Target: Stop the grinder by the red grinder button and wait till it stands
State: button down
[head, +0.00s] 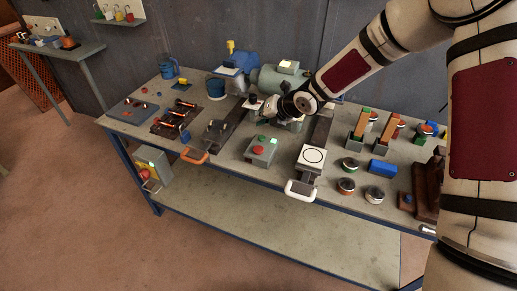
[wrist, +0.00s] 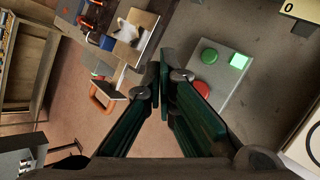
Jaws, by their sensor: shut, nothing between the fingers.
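A grey control box (head: 263,151) stands on the bench, with a red button (head: 257,150), a green button (head: 262,138) and a lit green lamp (head: 274,141). In the wrist view the green button (wrist: 209,57) and the lit lamp (wrist: 238,61) show clear. The red button (wrist: 201,87) is partly covered there by my right finger. My gripper (wrist: 164,75) is shut and empty, its tips apart from the buttons in the picture. In the head view my gripper (head: 271,107) is above and behind the box. A grey-green machine (head: 272,78), perhaps the grinder, stands behind it; whether it turns cannot be told.
A slide with an orange handle (head: 195,156) lies left of the box, and one with a white handle (head: 300,190) lies right. Another box (head: 152,164) with a red button hangs at the bench's left front. Several round tins and blocks occupy the right side.

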aim_at(261, 148)
jog(key=shift+f, duration=4.3)
jog(key=shift+f, duration=0.4)
jog(key=shift+f+b, duration=0.3)
jog(key=shift+f, duration=0.25)
jog(key=shift+r, duration=0.95)
jog(key=shift+r, duration=2.5)
